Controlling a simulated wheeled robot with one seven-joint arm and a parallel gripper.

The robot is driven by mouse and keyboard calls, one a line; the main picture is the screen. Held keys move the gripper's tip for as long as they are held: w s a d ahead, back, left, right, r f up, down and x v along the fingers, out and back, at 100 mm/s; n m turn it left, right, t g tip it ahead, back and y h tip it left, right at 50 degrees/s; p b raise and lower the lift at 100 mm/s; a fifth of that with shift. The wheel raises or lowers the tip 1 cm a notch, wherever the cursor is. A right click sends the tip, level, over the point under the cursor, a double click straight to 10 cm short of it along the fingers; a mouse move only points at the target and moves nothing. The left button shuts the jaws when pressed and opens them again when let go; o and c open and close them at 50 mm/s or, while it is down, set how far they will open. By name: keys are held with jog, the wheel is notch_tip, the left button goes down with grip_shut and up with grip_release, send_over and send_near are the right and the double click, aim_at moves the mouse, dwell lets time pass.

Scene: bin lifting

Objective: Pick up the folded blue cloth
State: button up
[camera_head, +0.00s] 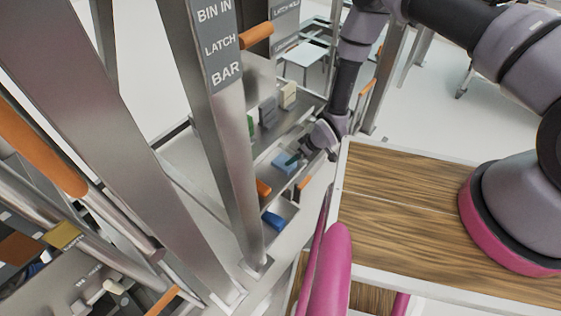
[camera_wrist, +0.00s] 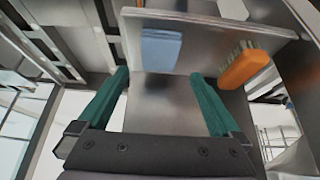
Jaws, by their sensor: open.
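A light blue folded item (camera_head: 285,161), which looks like the folded cloth, lies on a metal shelf of the rack in the head view. In the wrist view the blue cloth (camera_wrist: 161,49) is near the top centre, ahead of the fingertips and apart from them. My gripper (camera_wrist: 160,76) is open, with its two green fingers spread and nothing between them but the shelf's metal surface behind. In the head view my gripper (camera_head: 297,157) is beside the blue cloth; its fingertips are small and partly hard to make out.
An orange brush (camera_wrist: 244,66) lies right of the cloth, near the right finger. A darker blue item (camera_head: 273,221) sits lower on the rack. A metal post (camera_head: 222,120) stands left of my gripper. A wood-topped surface (camera_head: 400,215) is at the right.

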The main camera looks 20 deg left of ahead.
jog(key=x, duration=0.9)
jog(key=shift+f, duration=0.25)
jog(key=c, duration=1.1)
jog(key=shift+r, duration=0.1)
notch_tip(320, 180, up, 7)
jog(key=shift+d+r, duration=0.1)
jog(key=shift+d, duration=0.05)
jog(key=s+d, duration=0.3)
jog(key=d, duration=0.6)
jog(key=s+d, duration=0.4)
jog(key=d, duration=0.5)
jog(key=shift+s+f, duration=0.2)
jog(key=shift+s, duration=0.1)
